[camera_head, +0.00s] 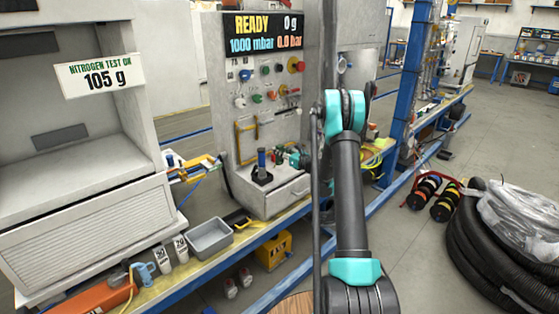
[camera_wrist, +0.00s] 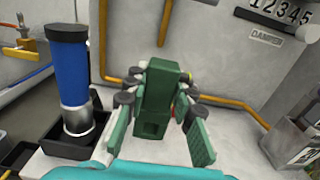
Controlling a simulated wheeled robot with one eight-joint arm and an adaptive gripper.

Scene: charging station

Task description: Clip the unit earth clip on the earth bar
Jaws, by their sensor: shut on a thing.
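A dark green block-like piece (camera_wrist: 153,105), apparently the unit earth clip, stands in the middle of the wrist view. My gripper (camera_wrist: 158,82) is shut on it, with its dark-jointed fingers on both sides. Ridged green plates flare out below the block at left and right. In the head view my gripper (camera_head: 294,158) is small, in front of the panel and partly hidden by my arm. A brass-coloured bar (camera_wrist: 167,22) runs down the wall beyond the block. I cannot tell whether it is the earth bar. The block's contact with anything behind it is hidden.
A blue cylinder (camera_wrist: 69,70) on a metal base stands in a black tray left of my gripper. Orange-yellow pipe (camera_wrist: 230,101) runs along the wall behind. A counter and a label box (camera_wrist: 295,140) lie to the right. The READY panel (camera_head: 262,32) rises above.

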